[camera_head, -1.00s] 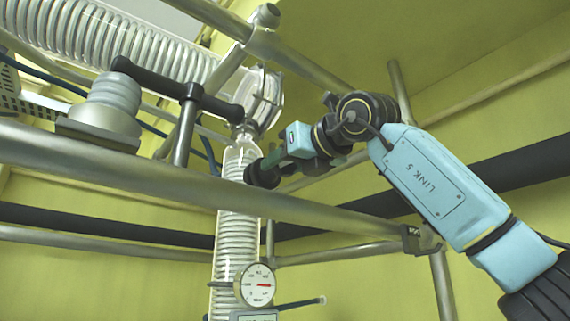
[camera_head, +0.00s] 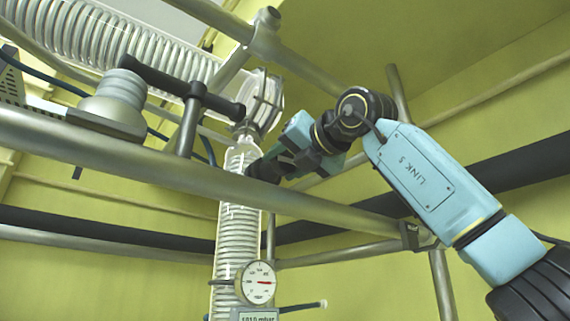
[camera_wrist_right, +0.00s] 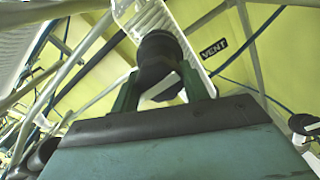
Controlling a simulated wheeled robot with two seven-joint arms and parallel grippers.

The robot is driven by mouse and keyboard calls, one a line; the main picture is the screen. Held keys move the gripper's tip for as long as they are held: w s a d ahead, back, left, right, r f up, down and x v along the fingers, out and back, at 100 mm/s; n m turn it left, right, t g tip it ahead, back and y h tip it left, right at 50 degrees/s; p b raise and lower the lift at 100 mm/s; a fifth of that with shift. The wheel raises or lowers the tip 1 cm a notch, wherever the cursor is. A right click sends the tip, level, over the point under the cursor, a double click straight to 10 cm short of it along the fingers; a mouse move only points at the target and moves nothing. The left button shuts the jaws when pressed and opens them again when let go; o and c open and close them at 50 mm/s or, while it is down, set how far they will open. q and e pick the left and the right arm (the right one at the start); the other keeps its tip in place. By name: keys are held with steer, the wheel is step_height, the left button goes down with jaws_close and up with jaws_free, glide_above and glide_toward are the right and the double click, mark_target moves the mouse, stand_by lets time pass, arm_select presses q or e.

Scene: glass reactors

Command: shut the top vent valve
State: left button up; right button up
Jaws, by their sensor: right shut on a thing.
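The top vent valve shows as a black knob (camera_head: 262,170) on the right side of the upright glass column, just below the column's top joint. In the right wrist view the black knob (camera_wrist_right: 160,52) lies straight ahead, and a white patch shows between the fingers. My right gripper (camera_head: 279,166) reaches the knob from the right. In the wrist view its two green fingers (camera_wrist_right: 162,90) are shut on the knob, one on each side. A black label reading VENT (camera_wrist_right: 214,50) is to the right of the knob. My left gripper is not in view.
The coiled glass column (camera_head: 237,225) carries a round dial gauge (camera_head: 258,282) low down. A thick metal rail (camera_head: 110,160) crosses in front of it. A black clamp bar (camera_head: 180,85) is at upper left.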

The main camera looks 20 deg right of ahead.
steer(key=shift+s+r, duration=0.1)
steer(key=shift+r, duration=0.05)
steer(key=o, duration=1)
steer(key=b+v, duration=0.4)
steer(key=v, duration=0.9)
steer(key=shift+s+d, duration=0.1)
